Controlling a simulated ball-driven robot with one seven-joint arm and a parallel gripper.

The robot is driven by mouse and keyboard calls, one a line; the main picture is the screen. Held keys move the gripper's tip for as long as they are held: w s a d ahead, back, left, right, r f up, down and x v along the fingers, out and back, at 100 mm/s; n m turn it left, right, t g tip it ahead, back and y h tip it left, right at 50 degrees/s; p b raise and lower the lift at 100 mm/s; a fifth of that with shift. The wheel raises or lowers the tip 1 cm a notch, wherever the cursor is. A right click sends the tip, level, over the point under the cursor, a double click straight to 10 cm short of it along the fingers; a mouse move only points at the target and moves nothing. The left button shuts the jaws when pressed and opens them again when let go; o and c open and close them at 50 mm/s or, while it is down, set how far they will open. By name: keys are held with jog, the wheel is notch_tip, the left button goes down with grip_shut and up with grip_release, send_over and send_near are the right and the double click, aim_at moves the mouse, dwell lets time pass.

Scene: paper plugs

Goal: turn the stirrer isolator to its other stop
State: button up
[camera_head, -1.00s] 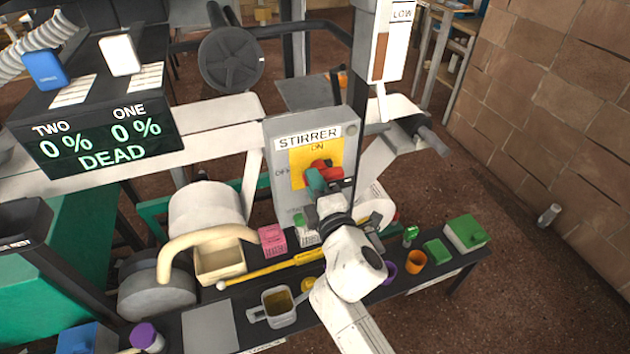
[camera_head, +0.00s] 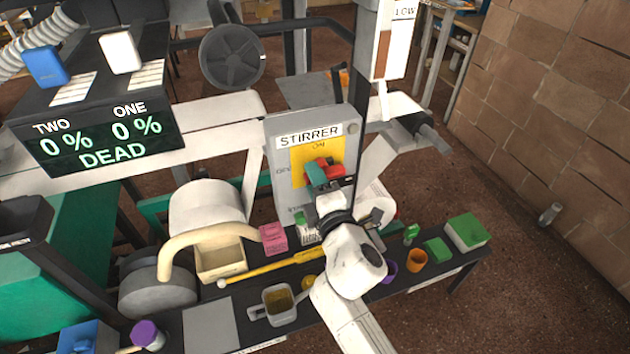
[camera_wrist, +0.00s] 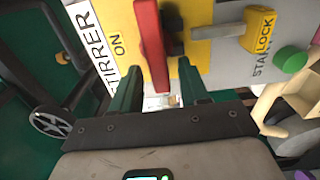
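The stirrer isolator is a grey box (camera_head: 282,140) labelled STIRRER, with a yellow plate (camera_head: 303,158) and a red handle (camera_head: 337,171). In the wrist view the red handle (camera_wrist: 153,45) stands out over the yellow plate (camera_wrist: 120,18), beside the word ON. My gripper (camera_head: 317,176) is at the front of the box. In the wrist view its two green fingers (camera_wrist: 158,82) are apart, one on each side of the handle's line, with gaps beside it. The gripper partly hides the handle and the OFF side in the head view.
A yellow LOCK tag (camera_wrist: 258,30) and a green button (camera_wrist: 290,60) sit beside the handle. Below the box, a black bench holds a pink block (camera_head: 273,238), a cream bin (camera_head: 221,262), a metal jug (camera_head: 279,304) and an orange cup (camera_head: 416,260). A display (camera_head: 97,138) reads DEAD.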

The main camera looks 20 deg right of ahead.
jog(key=shift+s, duration=0.1)
jog(key=s, duration=1)
jog(key=shift+s, duration=0.35)
jog(key=shift+d+f, duration=0.1)
jog(key=s+d+f+m+g+h, duration=0.4)
jog(key=s+d+f+m+g, duration=0.55)
jog(key=d+f+m, duration=0.25)
jog(key=s+f+m+g+y, duration=0.2)
jog(key=s+f+m+g, duration=0.1)
jog(key=s, duration=0.6)
jog(key=s+a+f+m+g+y, duration=0.1)
jog(key=s+f+m+g, duration=0.2)
jog(key=s, duration=0.6)
jog(key=shift+a+f+m+g+y, duration=0.3)
jog(key=shift+g+y, duration=0.1)
jog(key=shift+g, duration=0.35)
